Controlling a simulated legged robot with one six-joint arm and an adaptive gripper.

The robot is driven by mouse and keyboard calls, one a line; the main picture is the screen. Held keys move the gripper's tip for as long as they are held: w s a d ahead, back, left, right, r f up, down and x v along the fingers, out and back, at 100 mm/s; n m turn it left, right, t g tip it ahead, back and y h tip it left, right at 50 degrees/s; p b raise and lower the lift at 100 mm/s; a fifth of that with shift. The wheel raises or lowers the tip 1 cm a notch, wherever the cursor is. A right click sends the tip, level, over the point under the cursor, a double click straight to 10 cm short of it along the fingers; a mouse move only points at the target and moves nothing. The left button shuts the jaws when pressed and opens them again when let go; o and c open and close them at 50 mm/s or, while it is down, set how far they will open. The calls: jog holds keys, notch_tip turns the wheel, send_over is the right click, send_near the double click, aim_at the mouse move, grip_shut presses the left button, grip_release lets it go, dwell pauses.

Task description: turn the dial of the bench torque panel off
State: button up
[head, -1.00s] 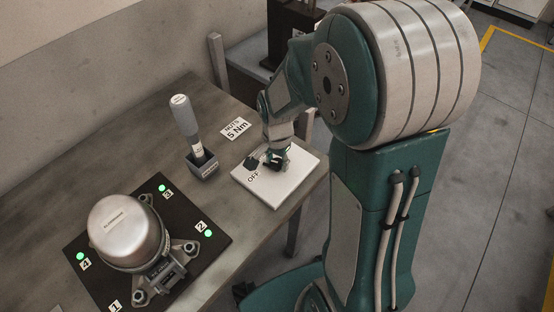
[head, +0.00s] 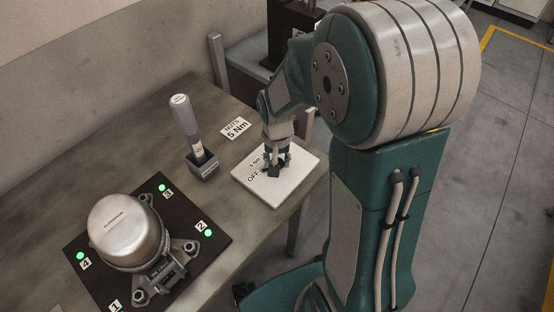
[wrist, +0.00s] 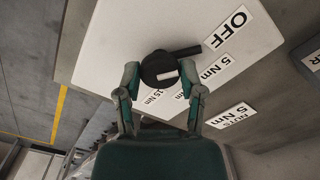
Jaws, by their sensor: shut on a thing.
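The torque panel is a white board (head: 295,170) at the table's right edge. It also fills much of the wrist view (wrist: 130,30). Its black round dial (wrist: 160,69) has a bar handle and a small white mark. In the wrist view the bar points up and right, toward the OFF label (wrist: 231,29). My gripper (wrist: 160,78) is shut on the dial, one finger on each side. In the head view my gripper (head: 275,166) points down over the panel and hides most of the dial.
A grey-handled tool (head: 185,115) stands in a dark holder left of the panel. A NUTS 5 Nm card (head: 235,128) lies behind. A silver compressor (head: 123,230) sits on a dark plate with green lights at the left front. Bare table lies between plate and panel.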

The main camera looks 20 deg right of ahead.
jog(key=shift+w+n, duration=0.1)
jog(key=shift+n, duration=0.5)
jog(key=o, duration=1.2)
jog(key=shift+c, duration=0.2)
notch_tip(320, 180, up, 12)
jog(key=shift+a, duration=0.1)
